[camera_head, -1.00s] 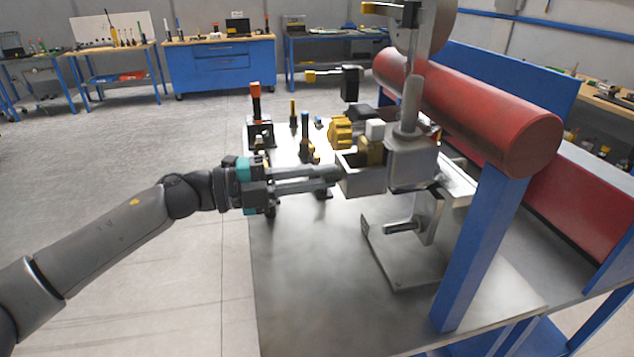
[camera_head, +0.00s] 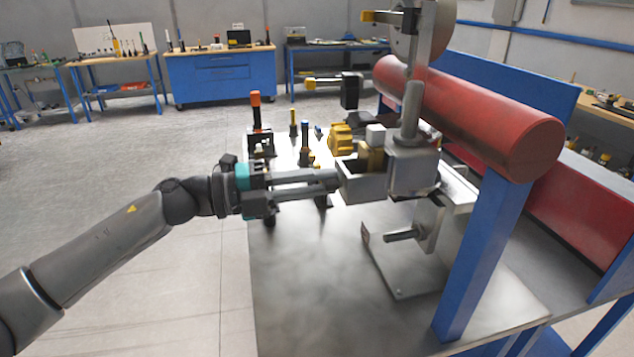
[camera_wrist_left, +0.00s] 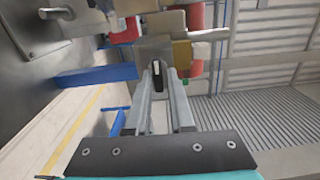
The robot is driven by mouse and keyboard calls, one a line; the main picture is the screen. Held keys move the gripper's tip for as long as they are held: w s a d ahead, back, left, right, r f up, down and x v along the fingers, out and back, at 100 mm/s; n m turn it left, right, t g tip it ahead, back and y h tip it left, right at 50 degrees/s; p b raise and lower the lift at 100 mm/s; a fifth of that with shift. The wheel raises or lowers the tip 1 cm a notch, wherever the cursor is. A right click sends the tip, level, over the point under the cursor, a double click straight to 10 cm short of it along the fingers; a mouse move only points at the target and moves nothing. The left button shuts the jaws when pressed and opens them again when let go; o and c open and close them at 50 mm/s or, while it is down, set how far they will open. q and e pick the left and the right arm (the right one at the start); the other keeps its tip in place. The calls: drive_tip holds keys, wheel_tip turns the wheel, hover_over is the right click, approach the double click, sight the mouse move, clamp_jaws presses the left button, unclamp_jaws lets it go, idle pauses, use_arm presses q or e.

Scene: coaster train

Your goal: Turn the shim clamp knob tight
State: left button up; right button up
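My left gripper (camera_head: 330,181) reaches in from the left over the steel table. Its two long grey fingers point right at the near-left end of a grey clamp block (camera_head: 366,188). A dark, rounded piece at the fingertips, probably the shim clamp knob (camera_wrist_left: 157,78), shows as a narrow black shape between the fingers in the left wrist view. Whether the fingers press on it is not clear. A yellow block (camera_head: 371,158) sits in the clamp block. A larger yellow ribbed knob (camera_head: 341,140) is behind it. My right gripper is not in view.
A red cylinder (camera_head: 470,115) on blue posts (camera_head: 482,255) stands to the right. A grey bracket with a rod (camera_head: 405,235) is below the clamp block. Upright tools (camera_head: 256,125) stand behind my gripper. The table's front (camera_head: 310,300) is clear.

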use_arm(q)
drive_tip(key=shift+o, duration=1.4)
drive_tip(key=shift+d+f, duration=0.1)
drive_tip(key=b+v, duration=0.3)
drive_tip(key=v, duration=1.2)
drive_tip(key=shift+f, duration=0.1)
